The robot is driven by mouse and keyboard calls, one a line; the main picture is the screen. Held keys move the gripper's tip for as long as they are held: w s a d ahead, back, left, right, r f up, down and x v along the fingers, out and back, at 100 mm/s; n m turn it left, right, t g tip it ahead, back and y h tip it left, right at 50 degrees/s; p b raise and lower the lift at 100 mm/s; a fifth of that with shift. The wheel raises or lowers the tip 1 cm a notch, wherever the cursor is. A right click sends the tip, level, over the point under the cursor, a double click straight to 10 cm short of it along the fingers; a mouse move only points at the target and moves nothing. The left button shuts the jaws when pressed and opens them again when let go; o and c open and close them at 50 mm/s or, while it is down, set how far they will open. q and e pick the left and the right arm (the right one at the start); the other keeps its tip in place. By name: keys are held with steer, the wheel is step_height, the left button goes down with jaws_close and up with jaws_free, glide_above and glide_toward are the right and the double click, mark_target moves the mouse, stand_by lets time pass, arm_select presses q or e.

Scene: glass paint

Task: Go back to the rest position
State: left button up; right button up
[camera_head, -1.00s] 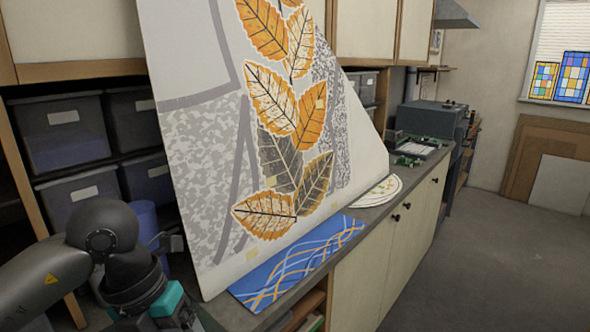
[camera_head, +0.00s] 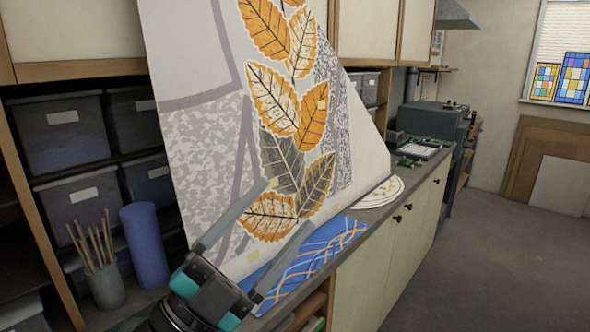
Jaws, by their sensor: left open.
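My left gripper (camera_head: 290,205) is at the lower middle of the head view, over the counter. Its two long grey fingers are spread wide, and nothing is between them. They overlap the lower part of the large leaf-patterned panel (camera_head: 215,150) in the picture; whether they touch it I cannot tell. The panel leans upright on the counter and shows orange, yellow and grey leaves. A blue sheet with white and orange curved lines (camera_head: 325,243) lies at its foot, partly hidden by the gripper. My right gripper is out of view.
A cup of wooden sticks (camera_head: 106,286) and a blue cylinder (camera_head: 145,245) stand at the left, below grey storage bins (camera_head: 65,130). A round white patterned piece (camera_head: 380,193) lies further along the counter (camera_head: 340,262). The floor (camera_head: 500,270) at the right is clear.

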arm_select(q)
steer(key=w+a+f+n+t+y, duration=0.4)
steer(key=a+n+t+y, duration=0.15)
steer(key=n+y, duration=0.45)
steer(key=s+a+f+n+g+y, duration=0.1)
steer(key=a+f+n+g+y, duration=0.3)
steer(key=f, duration=0.5)
steer(key=s+a+f+n+g+y, duration=0.1)
steer(key=a+f+n+g+y, duration=0.3)
steer(key=f, duration=0.5)
steer(key=s+f+n+g, duration=0.1)
steer(key=s+f+g, duration=0.9)
steer(key=s+f, duration=0.7)
steer(key=s+f+g+b, duration=0.1)
steer(key=s+f+b, duration=0.15)
steer(key=f, duration=1.05)
steer(key=s+f+g+b, duration=0.1)
steer(key=s+f+b, duration=0.15)
steer(key=f, duration=1.05)
steer(key=s+a+f+b, duration=0.2)
steer(key=s+f+b, duration=0.2)
steer(key=s+f, duration=1)
step_height(320, 180, down, 4)
steer(key=shift+s+a+f+g+b, duration=0.1)
steer(key=shift+s+a+g+b, duration=0.2)
steer(key=shift+a+g, duration=0.15)
steer(key=shift+c, duration=0.3)
